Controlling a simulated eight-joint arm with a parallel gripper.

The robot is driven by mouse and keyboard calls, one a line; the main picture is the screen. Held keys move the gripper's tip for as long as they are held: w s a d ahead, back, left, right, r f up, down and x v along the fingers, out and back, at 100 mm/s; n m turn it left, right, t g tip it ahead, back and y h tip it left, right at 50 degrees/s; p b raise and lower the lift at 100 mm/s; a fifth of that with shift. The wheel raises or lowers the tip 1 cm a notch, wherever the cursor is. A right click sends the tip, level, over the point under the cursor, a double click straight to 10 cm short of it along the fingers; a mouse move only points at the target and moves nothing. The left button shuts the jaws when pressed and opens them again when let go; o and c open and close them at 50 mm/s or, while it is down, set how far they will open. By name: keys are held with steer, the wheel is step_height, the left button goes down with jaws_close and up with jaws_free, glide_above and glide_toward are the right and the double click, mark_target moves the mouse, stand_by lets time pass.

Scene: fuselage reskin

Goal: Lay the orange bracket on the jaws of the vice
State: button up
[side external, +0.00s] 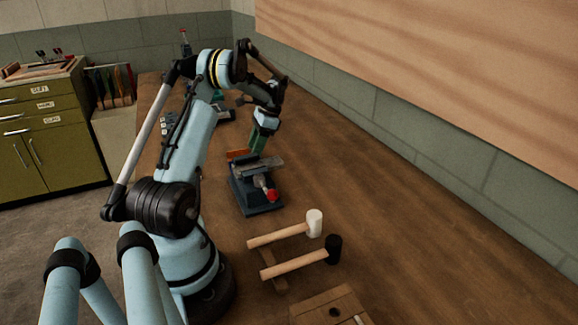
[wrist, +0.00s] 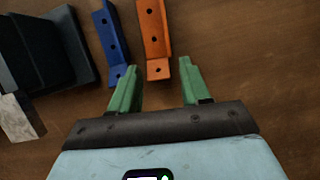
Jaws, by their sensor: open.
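The orange bracket (wrist: 151,30), with holes along it, lies on the bench in the wrist view. Its near end sits between the tips of my gripper (wrist: 159,66). The green fingers are apart, one on each side, and hold nothing. In the side external view my gripper (side external: 258,142) points down just behind the vice, and a bit of the orange bracket (side external: 237,153) shows to its left. The vice (side external: 254,190) has a dark body, grey metal jaws (side external: 262,167) with nothing orange on them, and a red-ended handle. Whether fingers touch the bracket cannot be told.
A blue bracket (wrist: 111,42) lies just left of the orange one. A dark block, perhaps the vice, fills the wrist view's upper left. Two mallets (side external: 290,230) lie in front of the vice. The bench to the right is clear.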

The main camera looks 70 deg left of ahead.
steer(key=shift+s+f, duration=0.25)
steer(key=shift+f, duration=0.3)
steer(key=c, duration=0.8)
steer(key=shift+r, duration=0.55)
steer(key=r, duration=0.2)
steer(key=d+r, duration=0.1)
steer(key=shift+w+d+r, duration=0.1)
steer(key=shift+w+r, duration=0.2)
steer(key=shift+r, duration=0.1)
steer(key=w+d+r, duration=0.4)
steer(key=d+r, duration=0.2)
steer(key=d, duration=0.3)
steer(key=shift+n, duration=0.3)
steer(key=s+d+r, duration=0.1)
steer(key=s+d, duration=0.1)
steer(key=s+d+r, duration=0.2)
steer(key=shift+s+d+r, duration=0.15)
steer(key=shift+s+d, duration=0.15)
steer(key=shift+d, duration=0.05)
steer(key=shift+s+d+r, duration=0.15)
steer(key=shift+s+d, duration=0.2)
steer(key=shift+s, duration=0.1)
steer(key=shift+c, duration=0.2)
